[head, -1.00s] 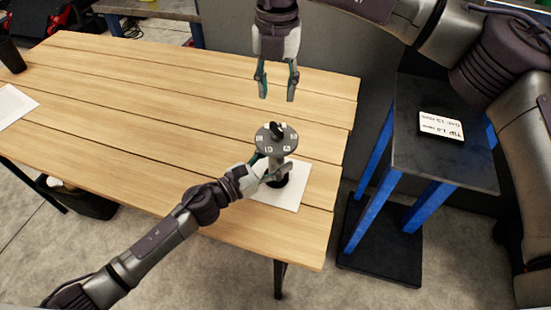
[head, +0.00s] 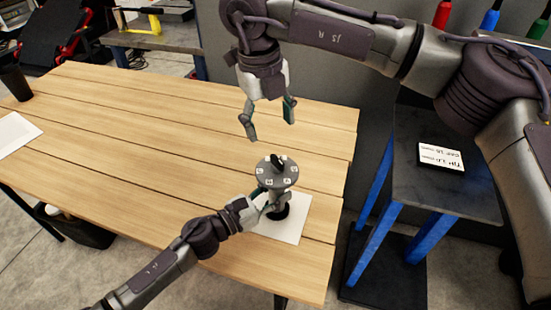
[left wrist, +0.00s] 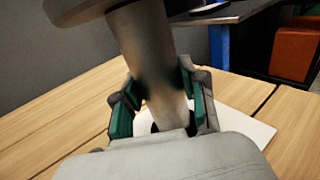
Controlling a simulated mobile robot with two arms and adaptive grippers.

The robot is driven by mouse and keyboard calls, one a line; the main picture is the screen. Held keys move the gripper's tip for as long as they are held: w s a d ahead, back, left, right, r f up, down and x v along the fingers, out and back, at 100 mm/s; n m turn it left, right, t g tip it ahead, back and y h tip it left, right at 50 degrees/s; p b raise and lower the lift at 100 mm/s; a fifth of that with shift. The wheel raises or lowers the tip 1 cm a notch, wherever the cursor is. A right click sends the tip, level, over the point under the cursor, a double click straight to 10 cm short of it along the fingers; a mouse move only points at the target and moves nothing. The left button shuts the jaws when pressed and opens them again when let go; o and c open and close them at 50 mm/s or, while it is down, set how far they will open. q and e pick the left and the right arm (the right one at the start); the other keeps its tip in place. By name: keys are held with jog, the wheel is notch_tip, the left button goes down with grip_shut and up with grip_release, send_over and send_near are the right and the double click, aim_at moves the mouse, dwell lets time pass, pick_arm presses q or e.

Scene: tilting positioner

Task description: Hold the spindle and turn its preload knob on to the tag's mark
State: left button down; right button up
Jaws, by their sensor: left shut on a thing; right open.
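The spindle stands upright on a white sheet on the wooden table. Its round grey head (head: 276,172) carries several small white labels and a dark knob (head: 277,161) on top. My left gripper (head: 268,202) is shut on the spindle's column, and the column also shows between its green pads in the left wrist view (left wrist: 150,60). My right gripper (head: 268,128) is open and empty, above and behind the knob. The tag (head: 441,158) is a white card with dark print on the small stand at right; its print is too small to read surely.
The white sheet (head: 290,228) lies under the spindle near the table's right edge. The wooden table (head: 150,140) is mostly clear. A dark stand (head: 460,195) with blue legs is at right. A dark cup (head: 15,82) stands at far left.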

aim_at(277, 159)
jog(key=f+n+h, duration=0.1)
jog(key=f+n, duration=0.2)
jog(key=n, duration=0.3)
jog(key=f+n+t+h, duration=0.1)
jog(key=f+n, duration=0.2)
jog(key=n, duration=0.3)
jog(key=d+f+n+t, duration=0.1)
jog(key=f+n, duration=0.3)
jog(key=n, duration=0.3)
jog(key=shift+w+h, duration=0.35)
jog(key=shift+h, duration=0.05)
jog(key=c, duration=1.1)
jog(key=shift+c, duration=0.2)
